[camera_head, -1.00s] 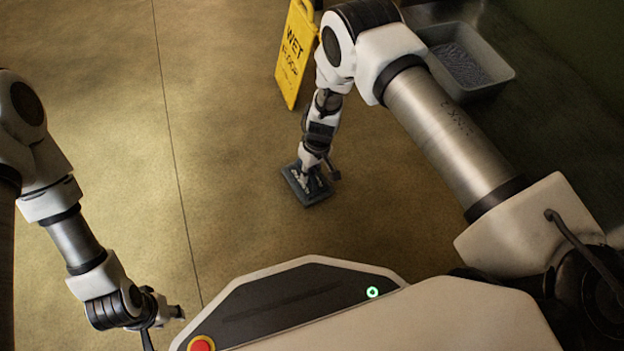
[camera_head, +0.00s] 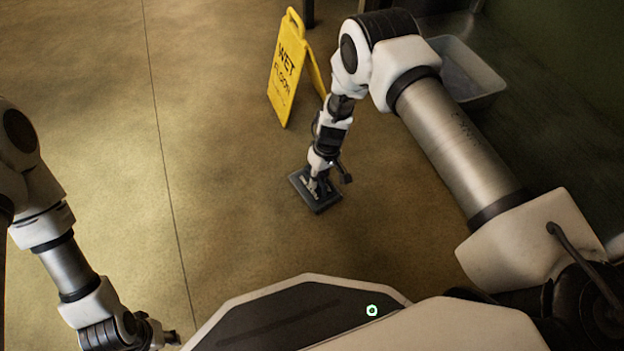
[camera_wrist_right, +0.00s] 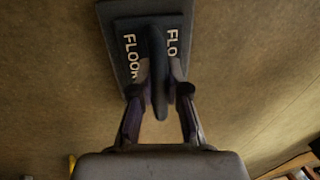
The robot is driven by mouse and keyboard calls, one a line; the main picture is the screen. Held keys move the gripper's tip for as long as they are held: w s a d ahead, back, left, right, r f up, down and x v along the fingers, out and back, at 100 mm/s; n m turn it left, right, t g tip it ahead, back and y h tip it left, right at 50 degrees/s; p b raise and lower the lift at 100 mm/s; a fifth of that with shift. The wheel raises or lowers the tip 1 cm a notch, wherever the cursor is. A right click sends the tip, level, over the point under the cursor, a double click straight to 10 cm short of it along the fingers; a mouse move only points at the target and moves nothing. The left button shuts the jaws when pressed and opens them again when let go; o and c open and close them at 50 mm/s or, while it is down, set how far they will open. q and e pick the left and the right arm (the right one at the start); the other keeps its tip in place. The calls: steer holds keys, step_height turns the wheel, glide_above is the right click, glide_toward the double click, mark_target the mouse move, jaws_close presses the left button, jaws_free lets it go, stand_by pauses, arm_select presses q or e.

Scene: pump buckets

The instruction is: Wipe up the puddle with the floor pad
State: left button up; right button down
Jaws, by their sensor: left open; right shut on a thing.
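The floor pad (camera_head: 324,203) is a dark rectangular block with a raised handle. My left gripper (camera_head: 172,338) is open and empty at the lower left. I cannot make out a distinct puddle on the floor.
A yellow wet floor sign (camera_head: 285,75) stands beyond the pad. A grey tub (camera_head: 485,92) is at the upper right, partly behind my right arm. The brown floor (camera_head: 85,120) to the left is clear.

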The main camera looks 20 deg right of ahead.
steer(key=d+p, duration=0.1)
steer(key=d, duration=0.2)
steer(key=shift+d, duration=0.15)
steer(key=shift+p, duration=0.35)
steer(key=shift+s+a+f+p, duration=0.1)
steer(key=shift+a+p, duration=0.2)
steer(key=shift+a, duration=3.85)
step_height(320, 180, up, 6)
steer(key=p, duration=0.3)
steer(key=shift+r+p, duration=0.2)
steer(key=shift+p, duration=0.1)
